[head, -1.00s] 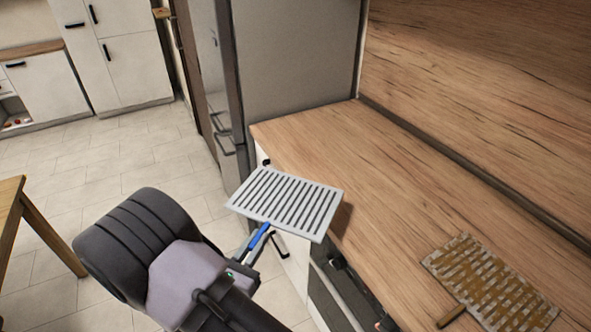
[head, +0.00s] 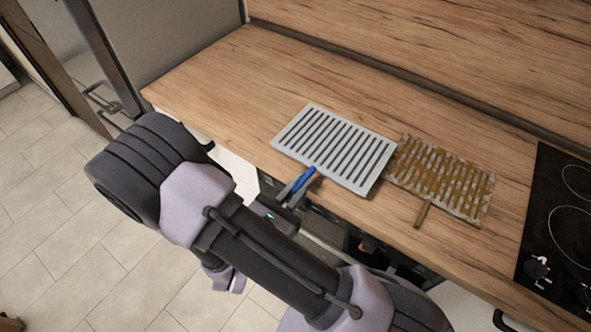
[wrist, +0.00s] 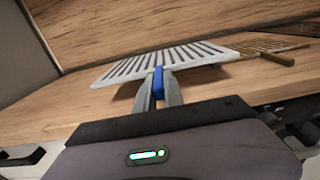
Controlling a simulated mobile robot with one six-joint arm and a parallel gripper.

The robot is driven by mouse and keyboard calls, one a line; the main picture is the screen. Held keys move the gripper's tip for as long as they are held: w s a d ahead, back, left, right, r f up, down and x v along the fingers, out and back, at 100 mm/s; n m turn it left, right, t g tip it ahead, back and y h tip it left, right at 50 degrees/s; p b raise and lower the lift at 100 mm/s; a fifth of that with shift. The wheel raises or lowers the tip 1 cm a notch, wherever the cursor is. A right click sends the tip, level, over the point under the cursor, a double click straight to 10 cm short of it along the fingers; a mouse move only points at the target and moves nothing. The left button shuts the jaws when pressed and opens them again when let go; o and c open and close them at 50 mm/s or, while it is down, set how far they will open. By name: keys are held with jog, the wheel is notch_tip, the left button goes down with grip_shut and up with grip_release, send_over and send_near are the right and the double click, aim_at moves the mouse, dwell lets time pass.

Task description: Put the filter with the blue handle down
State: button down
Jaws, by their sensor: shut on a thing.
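The filter with the blue handle is a light grey slotted panel (head: 335,148), over the front part of the wooden counter in the head view. Its blue handle (head: 304,181) points toward me, and my gripper (head: 297,187) is shut on it. In the wrist view the slotted panel (wrist: 165,60) extends ahead of the fingers, and the blue handle (wrist: 157,82) sits between them. The panel looks close above the counter; I cannot tell whether it touches.
A brown, dirty-looking slotted filter (head: 445,178) with a brown handle lies on the counter (head: 235,85), just right of the grey panel. A black hob (head: 562,220) is further right. The counter's left and back are clear. A fridge (head: 165,40) stands at the left.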

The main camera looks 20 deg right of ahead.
jog(key=b, duration=0.1)
send_over(288, 178)
notch_tip(288, 178, down, 4)
jog(key=b, duration=0.2)
jog(key=shift+s+a+f+b, duration=0.1)
jog(key=shift+s+f+b, duration=0.1)
jog(key=shift+b, duration=0.1)
jog(key=shift+w+r, duration=0.1)
jog(key=shift+r, duration=0.05)
jog(key=shift+f, duration=0.65)
